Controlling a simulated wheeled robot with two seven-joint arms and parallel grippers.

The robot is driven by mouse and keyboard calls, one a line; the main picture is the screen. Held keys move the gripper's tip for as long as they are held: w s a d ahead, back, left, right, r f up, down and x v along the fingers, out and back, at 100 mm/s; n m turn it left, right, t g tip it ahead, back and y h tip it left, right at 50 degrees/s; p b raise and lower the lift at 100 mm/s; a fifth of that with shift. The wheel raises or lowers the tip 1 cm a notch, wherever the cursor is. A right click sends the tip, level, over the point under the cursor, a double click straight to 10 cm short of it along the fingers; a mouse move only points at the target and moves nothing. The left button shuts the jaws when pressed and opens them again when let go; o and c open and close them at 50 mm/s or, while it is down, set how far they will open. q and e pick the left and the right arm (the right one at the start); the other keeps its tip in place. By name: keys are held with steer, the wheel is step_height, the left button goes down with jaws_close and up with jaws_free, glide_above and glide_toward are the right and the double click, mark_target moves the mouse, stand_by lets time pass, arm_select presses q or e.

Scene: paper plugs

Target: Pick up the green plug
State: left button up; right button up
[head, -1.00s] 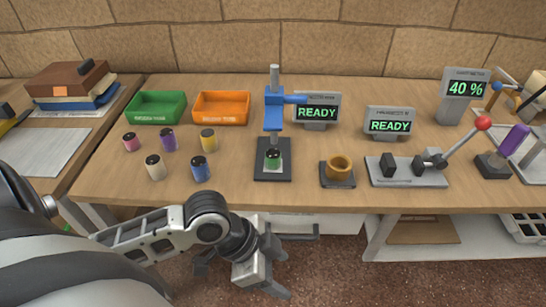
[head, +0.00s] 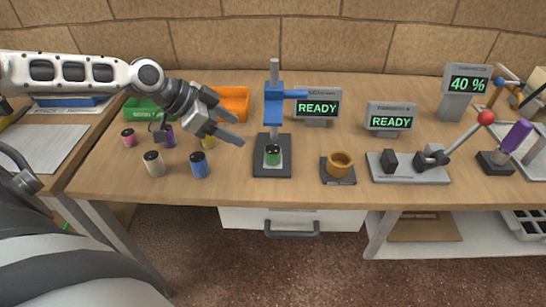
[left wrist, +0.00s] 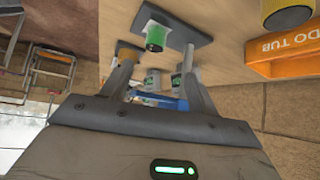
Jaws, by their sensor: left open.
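The green plug (head: 273,155) has a black top and stands upright on the dark base plate (head: 272,173) of the blue press (head: 274,108), below its blue head. It also shows in the left wrist view (left wrist: 154,37), with the base plate (left wrist: 183,22) beside it. My left gripper (head: 241,127) is in the air above the table, to the left of the press and apart from the green plug. Its fingers are spread with nothing between them, pointing right towards the press. My right gripper is in neither view now.
Blue (head: 200,164), cream (head: 153,163), pink (head: 129,138), purple and yellow plugs stand left of the press. Green (head: 146,108) and orange (head: 237,98) trays are behind, partly hidden by my arm. A brass cup (head: 340,164) and lever fixture (head: 410,166) stand to the right.

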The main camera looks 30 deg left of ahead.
mark_target(270, 150)
arm_select(q)
steer(key=x, duration=0.7)
steer(key=shift+w+d+f, duration=0.2)
steer(key=shift+s+d+x, duration=0.1)
steer(key=shift+d+x, duration=0.05)
steer(key=shift+x, duration=1.15)
steer(key=shift+s+d+x, duration=0.15)
steer(key=shift+x, duration=1.2)
steer(key=c, duration=1.1)
